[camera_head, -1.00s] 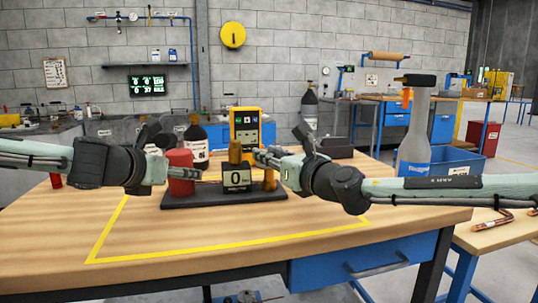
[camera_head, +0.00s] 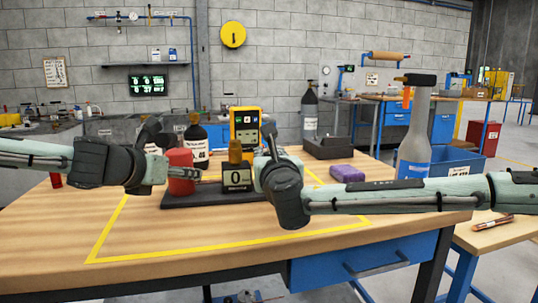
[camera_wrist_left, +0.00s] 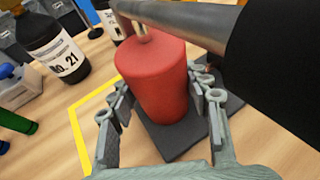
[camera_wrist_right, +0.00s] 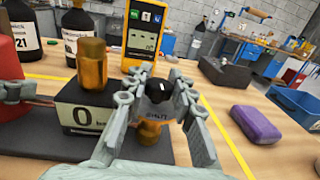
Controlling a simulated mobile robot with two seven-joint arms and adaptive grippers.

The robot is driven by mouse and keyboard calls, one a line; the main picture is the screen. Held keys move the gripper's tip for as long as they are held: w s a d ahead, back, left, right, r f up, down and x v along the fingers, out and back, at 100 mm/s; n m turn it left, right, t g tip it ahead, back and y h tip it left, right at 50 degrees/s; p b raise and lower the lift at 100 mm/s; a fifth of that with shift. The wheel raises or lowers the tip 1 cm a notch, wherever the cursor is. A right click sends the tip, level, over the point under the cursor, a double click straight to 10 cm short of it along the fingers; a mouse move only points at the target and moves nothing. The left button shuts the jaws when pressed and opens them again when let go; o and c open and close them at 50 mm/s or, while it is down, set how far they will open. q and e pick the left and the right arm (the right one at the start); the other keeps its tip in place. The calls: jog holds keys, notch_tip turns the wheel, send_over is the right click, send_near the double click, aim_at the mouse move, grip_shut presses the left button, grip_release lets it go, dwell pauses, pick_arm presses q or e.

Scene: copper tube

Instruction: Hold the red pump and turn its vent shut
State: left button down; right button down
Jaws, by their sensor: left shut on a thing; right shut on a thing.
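The red pump (camera_head: 179,158) stands upright on a dark base plate (camera_head: 180,201). My left gripper (camera_head: 178,174) is shut on the pump; the left wrist view shows its fingers on both sides of the red body (camera_wrist_left: 155,80). A black vent knob (camera_wrist_right: 158,91) sits above a brass fitting (camera_wrist_right: 150,131) at the plate's right end. My right gripper (camera_wrist_right: 157,92) has its fingers around the knob and is shut on it. In the head view, my right wrist hides the knob.
A display box (camera_head: 237,178) reading 0 and a brass post (camera_wrist_right: 92,65) stand between the grippers. A yellow meter (camera_head: 245,127) and dark bottles are behind. A purple block (camera_head: 347,173) lies to the right. The table front inside the yellow line is clear.

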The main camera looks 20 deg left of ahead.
pick_arm(q)
jog(key=shift+r, duration=0.2)
pick_arm(e)
jog(key=shift+r+m+t+h, duration=0.1)
jog(key=shift+m+t+h, duration=0.2)
jog(key=shift+m+h, duration=0.35)
jog(key=shift+h, duration=0.45)
jog(key=c, duration=1.2)
grip_release()
jog(key=shift+s, duration=0.1)
jog(key=v, duration=1.2)
jog(key=shift+d, duration=0.1)
